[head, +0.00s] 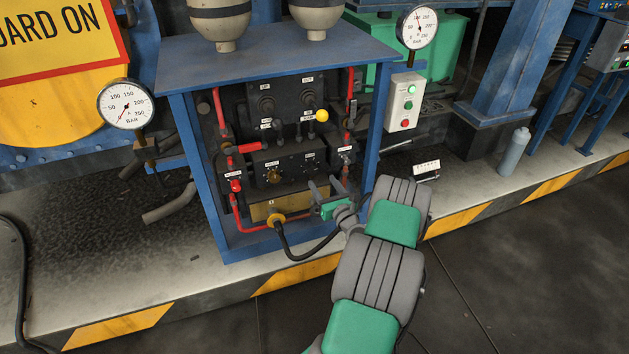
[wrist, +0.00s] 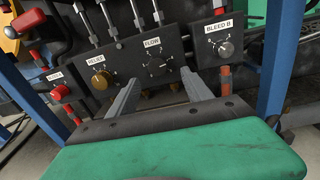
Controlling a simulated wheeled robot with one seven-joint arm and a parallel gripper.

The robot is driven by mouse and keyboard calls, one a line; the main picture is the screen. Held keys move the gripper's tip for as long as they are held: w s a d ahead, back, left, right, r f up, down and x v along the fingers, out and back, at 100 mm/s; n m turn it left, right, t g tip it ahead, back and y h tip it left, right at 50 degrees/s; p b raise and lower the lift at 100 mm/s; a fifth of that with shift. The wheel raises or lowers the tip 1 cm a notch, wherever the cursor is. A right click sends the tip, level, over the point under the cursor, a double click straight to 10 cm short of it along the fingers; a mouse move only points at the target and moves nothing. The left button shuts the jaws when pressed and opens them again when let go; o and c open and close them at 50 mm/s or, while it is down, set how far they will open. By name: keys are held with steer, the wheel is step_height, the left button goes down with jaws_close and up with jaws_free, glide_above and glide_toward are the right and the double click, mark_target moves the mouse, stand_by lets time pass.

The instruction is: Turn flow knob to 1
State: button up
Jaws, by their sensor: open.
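The flow knob (wrist: 157,63) is a small dark knob on a black panel, under a white FLOW label, with pale scale marks around it. It is near the middle of the wrist view, and its exact setting is too small to read. In the head view the flow knob (head: 309,164) is small and dark, just above and left of my gripper. My gripper (wrist: 161,77) is open and empty, its two grey fingers pointing at the panel on either side of the knob, slightly below it. The head view shows my gripper (head: 323,184) in front of the panel, apparently not touching the knob.
A brass knob (wrist: 102,80) is left of the flow knob, with a red knob (wrist: 61,92) farther left. The BLEED B knob (wrist: 226,49) is at the right. Several levers rise above the panel. Blue frame posts (head: 373,131) flank it, and a black hose (head: 300,256) hangs below.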

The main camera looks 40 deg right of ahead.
mark_target(313, 170)
steer(key=b+x, duration=0.1)
steer(key=x, duration=0.6)
steer(key=shift+w+a+r, duration=0.1)
jaws_close()
stand_by(0.3)
